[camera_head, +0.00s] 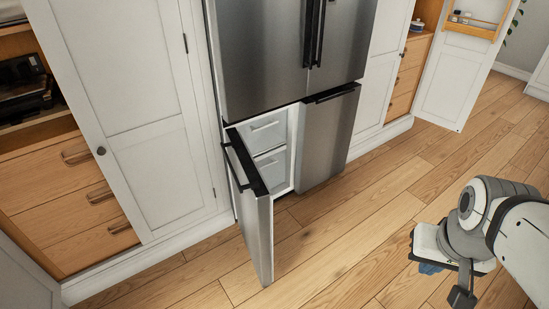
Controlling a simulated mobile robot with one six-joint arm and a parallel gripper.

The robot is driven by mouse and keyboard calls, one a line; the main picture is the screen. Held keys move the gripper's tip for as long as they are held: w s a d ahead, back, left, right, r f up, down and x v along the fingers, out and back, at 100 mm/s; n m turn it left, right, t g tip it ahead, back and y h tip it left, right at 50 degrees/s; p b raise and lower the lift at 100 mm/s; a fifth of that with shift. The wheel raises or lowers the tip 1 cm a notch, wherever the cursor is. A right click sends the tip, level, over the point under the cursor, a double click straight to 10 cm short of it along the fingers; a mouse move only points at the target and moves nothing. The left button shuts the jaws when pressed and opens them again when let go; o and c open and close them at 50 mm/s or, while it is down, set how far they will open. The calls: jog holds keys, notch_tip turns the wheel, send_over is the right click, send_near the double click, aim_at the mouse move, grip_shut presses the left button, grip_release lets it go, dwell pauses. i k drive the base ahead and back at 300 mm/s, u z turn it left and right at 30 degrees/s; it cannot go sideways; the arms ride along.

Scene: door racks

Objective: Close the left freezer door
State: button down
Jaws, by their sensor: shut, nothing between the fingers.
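The left freezer door (260,225) is the lower left door of the steel fridge. It stands wide open, swung out toward me on its left side, with a dark handle strip along its top. The freezer inside (270,140) shows white drawers. The right freezer door (327,138) is shut. My gripper (462,297) hangs at the lower right, shut and empty, pointing down. It is well to the right of the open door and touches nothing that I can see.
The steel fridge (262,58) has its upper doors shut. White cabinet doors (155,140) and wooden drawers (75,190) stand at the left. Another white door (455,85) is open at the upper right. The wooden floor (350,235) between the freezer door and my arm is clear.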

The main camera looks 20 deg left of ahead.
aim_at(253, 198)
jog(key=u, duration=1.3)
jog(key=i, duration=1.5)
jog(key=k, duration=1)
jog(key=u, duration=0.3)
jog(key=i, duration=0.85)
jog(key=z, duration=0.3)
